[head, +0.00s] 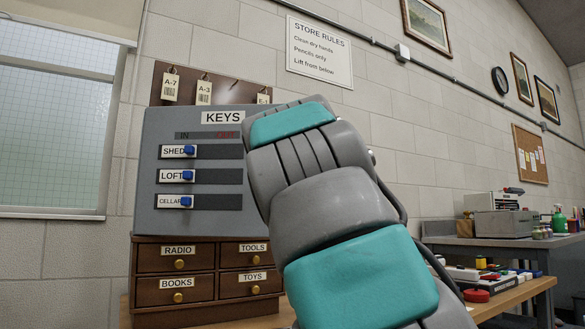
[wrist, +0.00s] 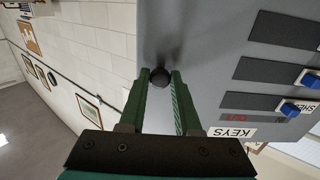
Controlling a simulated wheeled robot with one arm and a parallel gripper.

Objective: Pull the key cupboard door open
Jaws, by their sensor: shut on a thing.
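The grey key cupboard (head: 190,222) stands on a wooden drawer unit, its front marked KEYS. Its three slots, SHED, LOFT and CELLAR, each have a blue slider at the left, IN end. My arm hides the right part of its front in the head view. In the wrist view the grey door face (wrist: 205,35) fills the upper right. My gripper (wrist: 160,73) has its green fingers on either side of a dark round knob (wrist: 160,78) and is shut on it. I see no clear gap at the door's edge. The head view hides the gripper.
The brown drawer unit (head: 207,273) is directly below the cupboard. Tags (head: 170,87) hang on a board behind it. A window (head: 55,120) is at left. A workbench (head: 500,240) with tools and a lower table with small coloured items stand at right.

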